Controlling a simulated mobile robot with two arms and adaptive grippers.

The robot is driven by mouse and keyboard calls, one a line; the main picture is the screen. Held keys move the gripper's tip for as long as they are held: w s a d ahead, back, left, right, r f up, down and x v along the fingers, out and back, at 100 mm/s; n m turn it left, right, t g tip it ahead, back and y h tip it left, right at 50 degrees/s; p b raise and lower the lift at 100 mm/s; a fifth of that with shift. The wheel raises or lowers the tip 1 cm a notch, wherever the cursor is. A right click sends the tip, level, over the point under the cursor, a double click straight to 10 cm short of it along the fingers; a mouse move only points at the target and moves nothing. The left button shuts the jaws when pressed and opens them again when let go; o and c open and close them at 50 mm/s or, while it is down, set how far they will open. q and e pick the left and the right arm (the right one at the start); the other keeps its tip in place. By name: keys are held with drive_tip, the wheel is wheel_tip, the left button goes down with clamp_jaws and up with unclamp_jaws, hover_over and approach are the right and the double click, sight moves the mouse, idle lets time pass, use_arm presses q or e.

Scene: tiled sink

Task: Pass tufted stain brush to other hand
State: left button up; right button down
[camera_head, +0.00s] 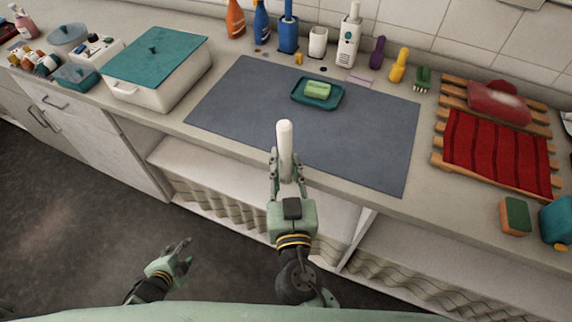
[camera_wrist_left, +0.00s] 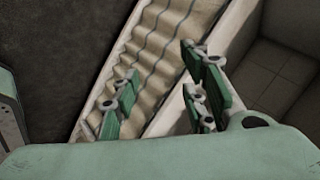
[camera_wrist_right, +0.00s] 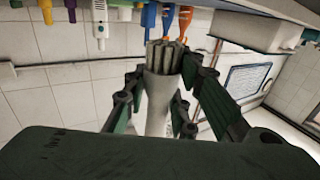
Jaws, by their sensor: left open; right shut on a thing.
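The tufted stain brush (camera_head: 285,145) is white and stands upright in my right gripper (camera_head: 287,168), just in front of the counter edge. Its grey tufts show at the top end in the right wrist view (camera_wrist_right: 165,58). My right gripper's fingers (camera_wrist_right: 160,92) are shut on the pale body of the brush. My left gripper (camera_head: 182,256) is low at the left, above the dark floor, apart from the brush. It is open and empty, and its spread fingers also show in the left wrist view (camera_wrist_left: 160,98).
A blue-grey mat (camera_head: 238,98) lies on the counter, with a green soap (camera_head: 318,89) in a teal dish (camera_head: 336,100). A white box with a teal lid (camera_head: 155,52) stands left. A wooden rack with a red cloth (camera_head: 490,150) lies right. Open shelves (camera_head: 200,175) lie below.

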use_arm(q)
drive_tip(key=s+d+f+n+g, duration=0.2)
drive_tip(key=s+d+f+n, duration=0.1)
drive_tip(key=s, duration=0.6)
drive_tip(key=s+d+f+n+g, duration=0.3)
drive_tip(key=s+f, duration=0.4)
drive_tip(key=s, duration=0.3)
drive_tip(key=s+d+f+n+g, duration=0.3)
drive_tip(key=s+d+f+n, duration=0.1)
drive_tip(key=s, duration=0.6)
drive_tip(key=shift+d+f+n, duration=0.3)
drive_tip(key=shift+d+f, duration=0.45)
drive_tip(key=shift+d, duration=0.15)
